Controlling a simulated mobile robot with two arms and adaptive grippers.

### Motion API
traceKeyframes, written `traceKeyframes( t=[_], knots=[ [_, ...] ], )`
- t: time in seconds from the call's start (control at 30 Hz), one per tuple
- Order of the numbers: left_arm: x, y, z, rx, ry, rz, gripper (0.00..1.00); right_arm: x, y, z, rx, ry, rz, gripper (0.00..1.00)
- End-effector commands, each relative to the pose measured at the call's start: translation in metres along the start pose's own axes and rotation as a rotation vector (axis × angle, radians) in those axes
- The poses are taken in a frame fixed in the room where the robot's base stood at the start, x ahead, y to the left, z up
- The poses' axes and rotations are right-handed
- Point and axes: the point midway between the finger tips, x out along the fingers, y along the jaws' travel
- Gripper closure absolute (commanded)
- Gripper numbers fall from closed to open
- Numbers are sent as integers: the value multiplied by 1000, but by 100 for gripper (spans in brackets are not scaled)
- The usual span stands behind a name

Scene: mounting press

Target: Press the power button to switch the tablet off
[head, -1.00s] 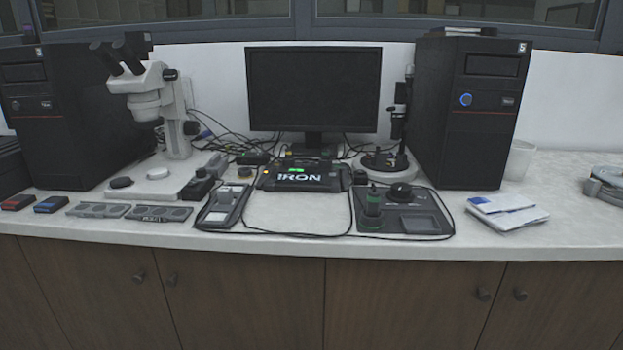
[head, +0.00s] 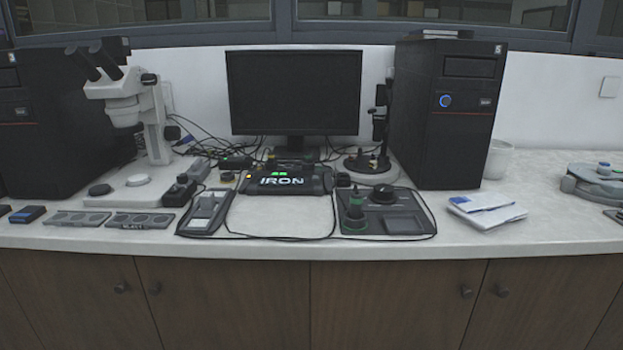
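I cannot make out a clear tablet or its power button in the head view. A grey device with a flat base (head: 600,182) is partly in view at the right end of the counter, cut off by the picture edge. It has a small blue top on it, and a small dark item (head: 614,215) lies at its front, also cut off. Neither of my grippers is in view.
A long white counter (head: 540,225) stands over brown cabinets. On it are a microscope (head: 130,105), a dark monitor (head: 293,92), a black computer tower (head: 445,140) with a lit blue ring, an IRON unit (head: 285,181), a dial station (head: 385,212) and papers (head: 487,210).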

Motion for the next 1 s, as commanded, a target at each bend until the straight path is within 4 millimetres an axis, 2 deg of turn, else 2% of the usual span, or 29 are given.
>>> traceKeyframes(
  t=[0.43,0.73,1.0],
  knots=[
    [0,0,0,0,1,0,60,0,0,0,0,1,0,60],
    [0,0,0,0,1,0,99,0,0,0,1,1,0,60],
    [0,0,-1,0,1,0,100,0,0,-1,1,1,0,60]
  ],
)
